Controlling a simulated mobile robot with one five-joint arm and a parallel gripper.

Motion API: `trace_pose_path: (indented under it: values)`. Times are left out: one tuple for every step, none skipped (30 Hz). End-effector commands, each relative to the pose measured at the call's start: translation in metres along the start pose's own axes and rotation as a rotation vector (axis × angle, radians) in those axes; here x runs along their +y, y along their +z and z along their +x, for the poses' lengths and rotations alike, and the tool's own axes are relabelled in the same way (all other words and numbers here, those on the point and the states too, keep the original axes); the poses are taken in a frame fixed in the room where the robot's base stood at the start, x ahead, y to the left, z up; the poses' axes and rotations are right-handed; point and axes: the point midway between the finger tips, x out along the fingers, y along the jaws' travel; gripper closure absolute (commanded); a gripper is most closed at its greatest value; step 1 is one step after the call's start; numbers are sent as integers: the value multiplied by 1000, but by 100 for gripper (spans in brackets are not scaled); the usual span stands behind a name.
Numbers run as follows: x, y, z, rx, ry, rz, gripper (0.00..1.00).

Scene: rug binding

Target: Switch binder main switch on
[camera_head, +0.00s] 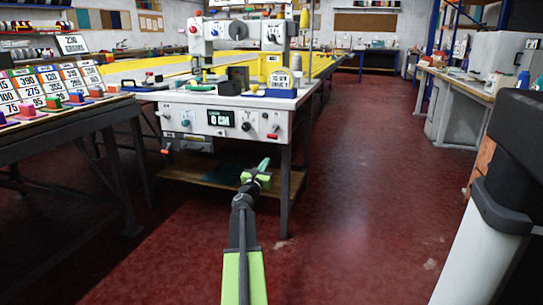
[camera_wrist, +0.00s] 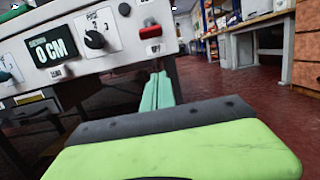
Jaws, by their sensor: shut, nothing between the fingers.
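The binder (camera_head: 200,100) is a white machine bench with a control panel on its front. At the panel's right end is a red switch (camera_head: 272,135) on a small plate, which also shows in the wrist view (camera_wrist: 150,32). Whether it is on or off is too small to tell. My gripper (camera_head: 264,164) is shut and empty, in front of and below the panel's right part, apart from it. In the wrist view its teal fingers (camera_wrist: 159,90) lie together, below the red switch.
A table with numbered cards (camera_head: 60,112) stands at left. Red floor (camera_head: 360,180) is clear to the right, with a workbench (camera_head: 455,85) beyond.

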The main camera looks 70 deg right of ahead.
Motion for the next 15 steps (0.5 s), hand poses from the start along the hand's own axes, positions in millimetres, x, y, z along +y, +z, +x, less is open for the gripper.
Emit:
trace_pose_path:
  values:
    - [0,2,0,0,1,0,100]
    - [1,2,0,0,1,-1,100]
    - [1,2,0,0,2,-1,100]
    - [1,2,0,0,2,-1,100]
    - [1,2,0,0,2,-2,100]
    - [1,2,0,0,3,-2,100]
    - [1,2,1,0,3,-2,100]
    - [1,2,2,0,3,-2,100]
    - [2,2,4,0,3,-3,100]
    - [2,2,6,0,3,-3,100]
    - [2,2,8,0,3,-3,100]
    - [2,2,12,0,3,-3,100]
    - [2,2,16,0,3,-3,100]
    - [2,3,20,0,3,-3,100]
    - [2,3,27,1,3,-3,100]
